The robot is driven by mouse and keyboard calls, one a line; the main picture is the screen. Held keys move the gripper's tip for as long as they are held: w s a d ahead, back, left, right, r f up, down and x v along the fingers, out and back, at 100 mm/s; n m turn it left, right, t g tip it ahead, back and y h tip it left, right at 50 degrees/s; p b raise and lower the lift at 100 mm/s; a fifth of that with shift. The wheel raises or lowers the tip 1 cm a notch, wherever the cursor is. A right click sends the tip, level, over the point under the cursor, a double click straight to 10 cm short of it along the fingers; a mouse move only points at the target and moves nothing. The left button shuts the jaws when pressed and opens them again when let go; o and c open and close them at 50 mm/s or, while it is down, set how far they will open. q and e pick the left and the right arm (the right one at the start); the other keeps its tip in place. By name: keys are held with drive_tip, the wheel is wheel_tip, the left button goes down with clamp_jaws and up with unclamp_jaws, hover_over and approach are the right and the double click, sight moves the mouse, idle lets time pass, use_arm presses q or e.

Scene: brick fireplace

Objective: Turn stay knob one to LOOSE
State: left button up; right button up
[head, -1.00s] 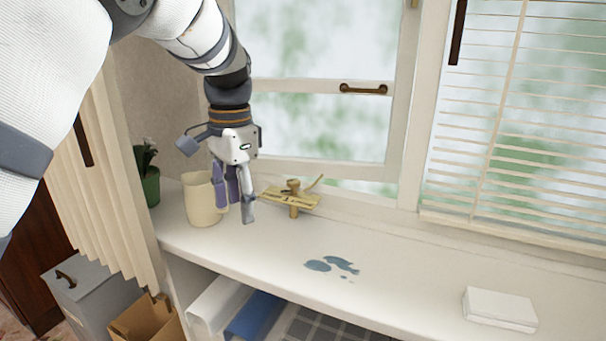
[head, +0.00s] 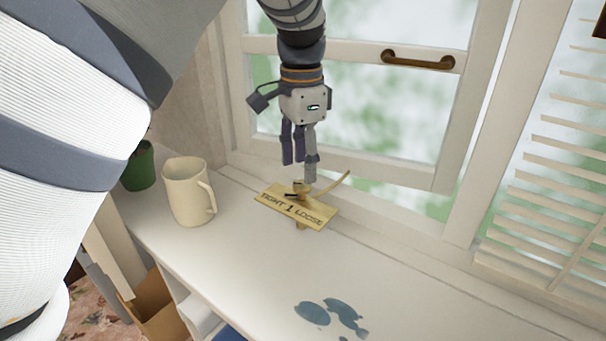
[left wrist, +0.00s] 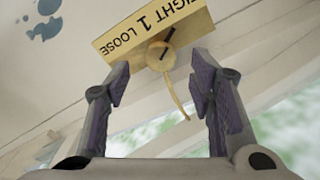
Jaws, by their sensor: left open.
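Stay knob one (head: 301,187) is a small round brass knob on a brass plate (head: 327,214) lettered TIGHT 1 LOOSE, on the white sill by the window. TIGHT is at the left and LOOSE at the right in the head view. A dark mark on the knob points toward the TIGHT side. My left gripper (head: 300,171) is open, pointing down just above the knob. In the left wrist view the knob (left wrist: 157,58) lies between and beyond the open fingertips (left wrist: 160,79), with nothing gripped. Contact cannot be judged. My right gripper is out of view.
A cream mug (head: 187,195) and a green pot (head: 139,168) stand left on the sill. A thin brass bar (head: 337,185) runs from the knob toward the window sash with its handle (head: 418,61).

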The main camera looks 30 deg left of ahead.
sight(302, 183)
use_arm(q)
drive_tip(key=shift+f, duration=1.85)
drive_tip(key=c, duration=1.2)
drive_tip(key=shift+o, duration=0.2)
